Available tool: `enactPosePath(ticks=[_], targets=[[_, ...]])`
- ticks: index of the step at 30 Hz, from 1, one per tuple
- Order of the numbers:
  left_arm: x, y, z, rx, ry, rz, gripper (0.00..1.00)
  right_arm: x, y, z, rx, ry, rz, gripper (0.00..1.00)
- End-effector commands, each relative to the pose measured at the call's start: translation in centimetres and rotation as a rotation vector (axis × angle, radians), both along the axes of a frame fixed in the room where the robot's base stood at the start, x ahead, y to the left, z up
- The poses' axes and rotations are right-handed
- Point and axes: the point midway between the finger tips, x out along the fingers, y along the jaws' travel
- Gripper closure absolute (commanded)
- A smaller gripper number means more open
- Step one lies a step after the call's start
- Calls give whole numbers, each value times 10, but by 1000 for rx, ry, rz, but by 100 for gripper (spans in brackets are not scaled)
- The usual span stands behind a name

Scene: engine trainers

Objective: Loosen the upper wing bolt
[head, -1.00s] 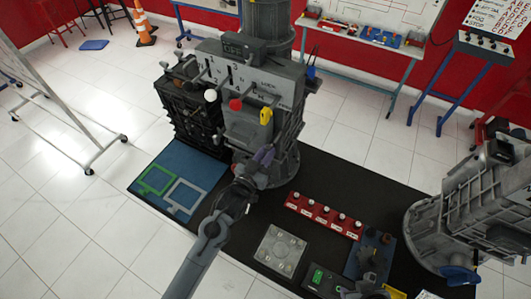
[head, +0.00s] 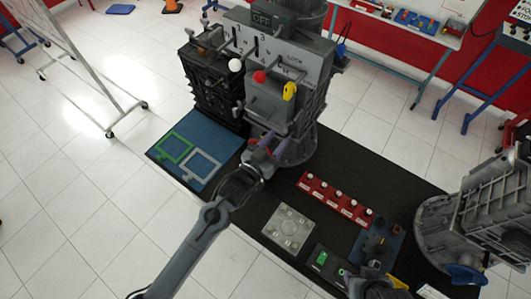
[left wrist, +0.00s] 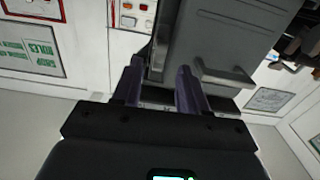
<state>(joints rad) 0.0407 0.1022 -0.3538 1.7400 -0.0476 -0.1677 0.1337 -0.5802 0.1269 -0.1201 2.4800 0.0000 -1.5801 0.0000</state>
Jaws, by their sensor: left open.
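My left gripper (head: 269,148) is open, with two purple fingers at the lower front of the grey engine trainer (head: 280,108) in the head view. In the left wrist view, the left gripper (left wrist: 160,80) points at a grey panel (left wrist: 205,38), its fingers apart below that panel's lower part. I cannot tell if the fingers touch it. A grey handle-like bar (left wrist: 225,75) shows just right of the right finger. I cannot make out the upper wing bolt clearly in either view; the gripper hides part of the trainer front. My right gripper is not clearly visible.
The trainer has white (head: 235,65), red (head: 259,77) and yellow (head: 290,91) knobs. A blue board (head: 165,160) lies left of my gripper. A red strip (head: 335,203) with several knobs and a grey plate (head: 289,230) lie on the black bench. A second grey machine (head: 465,225) stands right.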

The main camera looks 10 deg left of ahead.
Motion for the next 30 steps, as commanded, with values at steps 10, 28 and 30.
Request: enactPosePath(ticks=[10, 28, 30], targets=[[-47, 20, -1, 1, 1, 0, 57, 0, 1, -6, 3, 0, -2, 57], [-56, 23, 0, 0, 0, 0, 57, 0, 2, -7, 11, 1, -7, 57], [-57, 23, -3, 0, 5, 0, 57, 0, 2, -7, 10, 0, -7, 57]])
